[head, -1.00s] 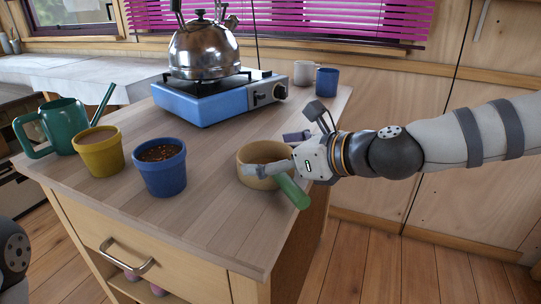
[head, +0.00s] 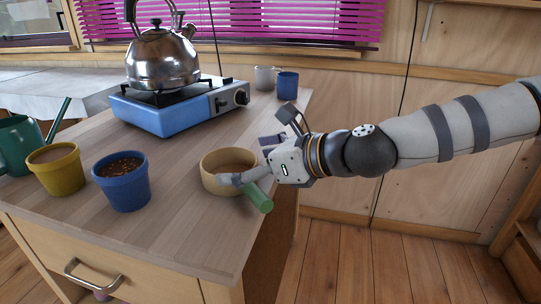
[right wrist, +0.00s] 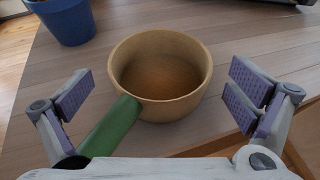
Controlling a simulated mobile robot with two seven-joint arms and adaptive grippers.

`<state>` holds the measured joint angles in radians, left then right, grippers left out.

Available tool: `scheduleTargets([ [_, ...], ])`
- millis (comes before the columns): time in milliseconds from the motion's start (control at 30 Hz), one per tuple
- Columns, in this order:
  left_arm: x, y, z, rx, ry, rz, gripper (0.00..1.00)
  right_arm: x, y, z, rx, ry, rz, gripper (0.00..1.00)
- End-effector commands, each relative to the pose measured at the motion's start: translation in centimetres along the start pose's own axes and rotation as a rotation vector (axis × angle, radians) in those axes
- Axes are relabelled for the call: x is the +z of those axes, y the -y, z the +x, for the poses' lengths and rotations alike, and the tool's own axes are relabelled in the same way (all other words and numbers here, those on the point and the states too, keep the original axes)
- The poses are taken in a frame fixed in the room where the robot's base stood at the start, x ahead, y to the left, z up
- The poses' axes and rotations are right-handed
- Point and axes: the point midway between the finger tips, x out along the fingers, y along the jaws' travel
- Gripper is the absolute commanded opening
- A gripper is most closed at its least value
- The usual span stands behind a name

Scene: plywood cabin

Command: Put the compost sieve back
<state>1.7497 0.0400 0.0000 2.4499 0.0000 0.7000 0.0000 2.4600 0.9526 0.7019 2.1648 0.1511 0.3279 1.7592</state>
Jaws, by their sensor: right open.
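The compost sieve, a round tan bowl-like rim with a green handle, stands on the wooden worktop near its right edge (head: 213,184). It also shows in the right wrist view (right wrist: 190,104), where its handle points to the lower left, toward my gripper's palm. My right gripper (head: 247,161) is open at the sieve, its purple-padded fingers spread wide on either side. In the right wrist view the fingers (right wrist: 160,92) are clear of the rim and hold nothing. In the head view the gripper hides part of the rim and handle. My left gripper is out of view.
On the worktop (head: 165,215) stand a blue pot (head: 122,190) with dark contents, a yellow pot (head: 56,172), a green watering can (head: 14,150), a blue stove (head: 170,112) with a kettle (head: 162,62), and two mugs (head: 288,82).

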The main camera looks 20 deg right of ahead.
Motion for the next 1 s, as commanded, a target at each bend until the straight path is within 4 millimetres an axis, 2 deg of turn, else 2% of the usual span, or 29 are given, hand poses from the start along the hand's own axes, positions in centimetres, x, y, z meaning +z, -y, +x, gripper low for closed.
scheduleTargets([
  [33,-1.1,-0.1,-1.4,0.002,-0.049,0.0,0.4,1.6,0.0,-2.3,-0.009,0.023,-0.012,1.0],
  [100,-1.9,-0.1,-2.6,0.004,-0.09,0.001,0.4,1.8,-0.2,-4.5,-0.008,0.03,-0.015,1.0],
  [233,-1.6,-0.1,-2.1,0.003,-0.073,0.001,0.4,0.9,-0.1,-6.8,-0.003,0.017,-0.007,1.0],
  [333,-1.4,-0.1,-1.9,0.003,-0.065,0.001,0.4,0.5,0.0,-7.8,-0.003,0.007,-0.007,1.0],
  [567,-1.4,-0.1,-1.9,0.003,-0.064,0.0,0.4,0.3,-0.1,-9.1,0.0,0.006,-0.005,1.0],
  [1000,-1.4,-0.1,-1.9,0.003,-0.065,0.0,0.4,0.3,0.0,-9.2,-0.001,0.005,-0.004,1.0],
])
